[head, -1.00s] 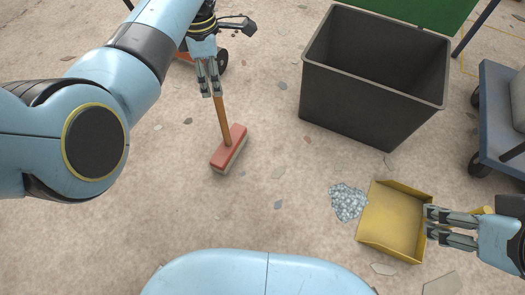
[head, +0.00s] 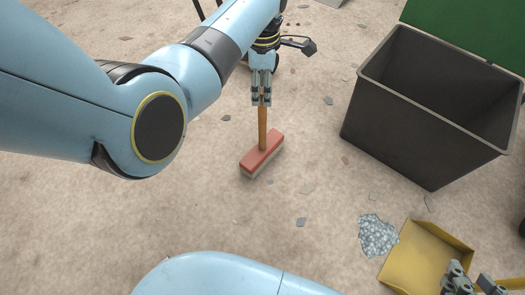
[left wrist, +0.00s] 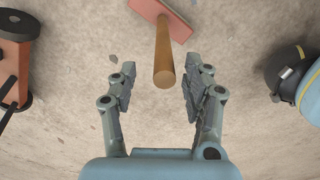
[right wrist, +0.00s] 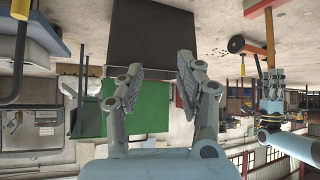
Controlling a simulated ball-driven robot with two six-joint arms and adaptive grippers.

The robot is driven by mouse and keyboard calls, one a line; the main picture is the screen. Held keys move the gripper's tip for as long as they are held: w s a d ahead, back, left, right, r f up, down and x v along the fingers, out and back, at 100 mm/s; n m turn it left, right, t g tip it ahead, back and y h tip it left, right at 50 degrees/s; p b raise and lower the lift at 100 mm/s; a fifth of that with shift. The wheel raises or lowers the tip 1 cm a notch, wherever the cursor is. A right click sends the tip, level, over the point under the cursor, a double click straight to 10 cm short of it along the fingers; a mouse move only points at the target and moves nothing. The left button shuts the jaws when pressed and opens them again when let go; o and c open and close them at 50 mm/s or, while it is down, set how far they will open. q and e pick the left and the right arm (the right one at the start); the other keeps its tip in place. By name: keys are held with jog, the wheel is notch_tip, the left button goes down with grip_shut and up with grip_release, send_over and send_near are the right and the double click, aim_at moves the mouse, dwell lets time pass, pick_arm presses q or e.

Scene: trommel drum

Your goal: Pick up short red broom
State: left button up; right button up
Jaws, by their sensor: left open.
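The short red broom stands with its red head (head: 261,150) on the ground and its wooden handle (head: 262,125) pointing up. My left gripper (head: 262,98) is above the head, at the upper part of the handle. In the left wrist view, the handle's end (left wrist: 164,78) lies between the two open fingers (left wrist: 160,82), with a gap on each side. The red head (left wrist: 160,12) shows at the top of that view. My right gripper (head: 472,278) is by the yellow dustpan. In the right wrist view its fingers (right wrist: 160,68) are apart with nothing between them.
A yellow dustpan (head: 425,258) lies at the lower right beside a pile of grey gravel (head: 377,236). A large dark bin (head: 420,125) with a green lid (head: 470,30) stands at the right. The ground around the broom is mostly clear, with scattered flat stones.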

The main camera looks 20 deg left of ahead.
aim_at(262, 103)
pick_arm(q)
jog(key=shift+s+f+b, duration=0.2)
jog(key=shift+f+b, duration=0.4)
jog(key=shift+f, duration=0.4)
jog(key=shift+s+f+b, duration=0.1)
jog(key=shift+f+b, duration=0.5)
jog(key=shift+f, duration=0.05)
jog(key=shift+f+b, duration=0.65)
jog(key=shift+f, duration=0.15)
pick_arm(e)
jog(key=w+a+r+n+t+y, duration=0.1)
jog(key=w+r+t, duration=0.6)
jog(key=r+t, duration=0.1)
jog(key=shift+a+r, duration=0.3)
jog(key=shift+r, duration=0.6)
pick_arm(q)
jog(key=shift+c, duration=0.4)
grip_shut()
